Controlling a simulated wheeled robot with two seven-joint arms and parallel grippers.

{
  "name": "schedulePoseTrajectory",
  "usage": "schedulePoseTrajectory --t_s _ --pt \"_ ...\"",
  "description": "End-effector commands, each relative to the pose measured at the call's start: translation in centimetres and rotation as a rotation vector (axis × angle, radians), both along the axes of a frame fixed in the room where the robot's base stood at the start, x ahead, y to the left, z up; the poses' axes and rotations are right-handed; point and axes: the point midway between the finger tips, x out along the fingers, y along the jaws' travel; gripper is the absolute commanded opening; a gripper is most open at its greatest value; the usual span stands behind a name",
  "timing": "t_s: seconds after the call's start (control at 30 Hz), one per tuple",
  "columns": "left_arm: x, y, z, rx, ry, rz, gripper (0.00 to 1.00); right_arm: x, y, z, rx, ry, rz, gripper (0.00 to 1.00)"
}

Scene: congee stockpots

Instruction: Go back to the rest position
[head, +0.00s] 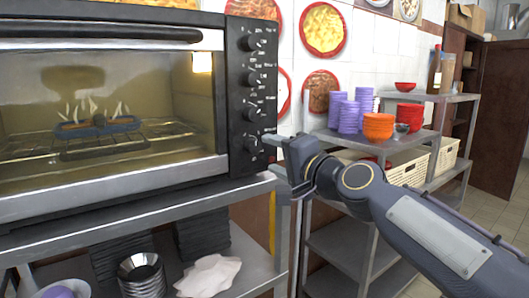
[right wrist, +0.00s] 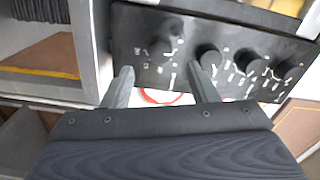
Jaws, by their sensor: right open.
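My right gripper (head: 275,155) is open and empty, just right of the lower part of the oven's control panel in the head view. In the right wrist view its two fingers (right wrist: 160,80) stand apart and point at the black knob panel (right wrist: 220,60), with nothing between them. I cannot tell whether a finger touches the panel. The oven (head: 110,180) has its glass door shut, and a blue-rimmed item (head: 98,125) sits on the rack inside. My left gripper is not in view.
The oven stands on a metal shelf (head: 140,208) with dark trays, metal bowls and a white cloth below. To the right, a metal rack (head: 400,143) holds purple cups (head: 357,110) and orange bowls (head: 378,127). Tiled floor (head: 515,215) shows at the far right.

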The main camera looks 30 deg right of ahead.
Motion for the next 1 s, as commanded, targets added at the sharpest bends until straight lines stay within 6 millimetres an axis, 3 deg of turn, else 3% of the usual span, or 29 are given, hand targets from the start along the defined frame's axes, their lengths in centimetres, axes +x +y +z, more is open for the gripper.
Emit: schedulePoseTrajectory --t_s 0.2,0.77,0.87,1.0 --pt "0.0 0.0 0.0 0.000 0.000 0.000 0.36 -1.9 -0.2 0.0 -0.001 0.001 -0.001 0.53" --pt "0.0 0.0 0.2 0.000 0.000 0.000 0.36 -2.0 0.0 -0.1 -0.009 0.009 0.005 0.53" --pt "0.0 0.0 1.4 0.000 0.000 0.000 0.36 -2.9 1.3 -1.3 -0.074 0.064 0.047 0.53" --pt "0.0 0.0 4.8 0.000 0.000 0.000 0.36 -6.6 5.3 -6.3 -0.290 0.248 0.200 0.53"
